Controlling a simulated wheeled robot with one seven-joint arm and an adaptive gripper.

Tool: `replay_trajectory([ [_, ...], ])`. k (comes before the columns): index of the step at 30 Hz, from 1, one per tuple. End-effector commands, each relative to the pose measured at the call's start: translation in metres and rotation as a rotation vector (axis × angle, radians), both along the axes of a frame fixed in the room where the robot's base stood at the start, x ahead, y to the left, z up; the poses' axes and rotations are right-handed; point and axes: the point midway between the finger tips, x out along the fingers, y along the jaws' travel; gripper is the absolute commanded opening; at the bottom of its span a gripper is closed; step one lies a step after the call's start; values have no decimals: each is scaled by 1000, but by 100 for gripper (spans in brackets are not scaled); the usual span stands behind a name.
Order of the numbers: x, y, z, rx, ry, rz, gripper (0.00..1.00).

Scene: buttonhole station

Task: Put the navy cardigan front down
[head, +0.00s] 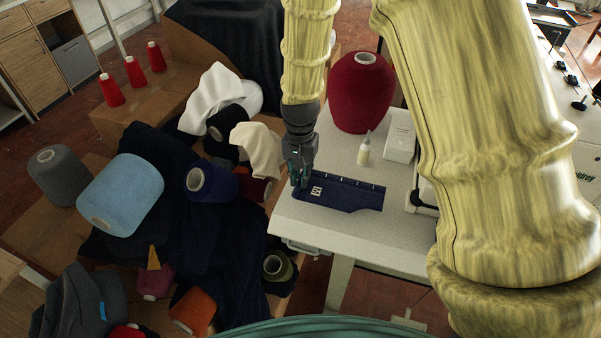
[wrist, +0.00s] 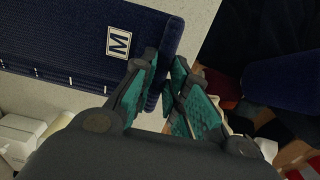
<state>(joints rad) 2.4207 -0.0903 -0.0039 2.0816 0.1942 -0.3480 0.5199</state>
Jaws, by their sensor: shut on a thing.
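The navy cardigan front (head: 345,194) is a long flat dark-blue knit piece with a white "M" label (head: 316,190) near its left end and small white marks along its far edge. It lies at, or very slightly above, the pale table (head: 310,228); I cannot tell if it is lifted. My gripper (head: 299,180) is at its left end, near the table's left edge. In the wrist view the teal-padded fingers (wrist: 166,88) are shut on the end edge of the cardigan front (wrist: 70,38), just beside the "M" label. The part between the pads is hidden.
A big dark-red yarn cone (head: 360,95), a small bottle (head: 364,150) and a white box (head: 400,138) stand behind the piece. A white machine (head: 424,195) is to the right. Left of the table are piled cones and dark cloth (head: 225,235). The table's front is clear.

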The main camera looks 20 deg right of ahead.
Motion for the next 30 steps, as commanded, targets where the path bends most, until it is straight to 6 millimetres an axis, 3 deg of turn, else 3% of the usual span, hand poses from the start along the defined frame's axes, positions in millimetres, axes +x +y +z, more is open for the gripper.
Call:
replay_trajectory([
  [3,19,-5,-1,-1,-1,0,0],
  [7,30,-7,-3,-1,1,0,0],
  [14,32,-8,-11,0,1,0,0],
  [22,32,-8,-36,0,0,0,0],
  [30,32,-8,-38,0,0,0,0],
])
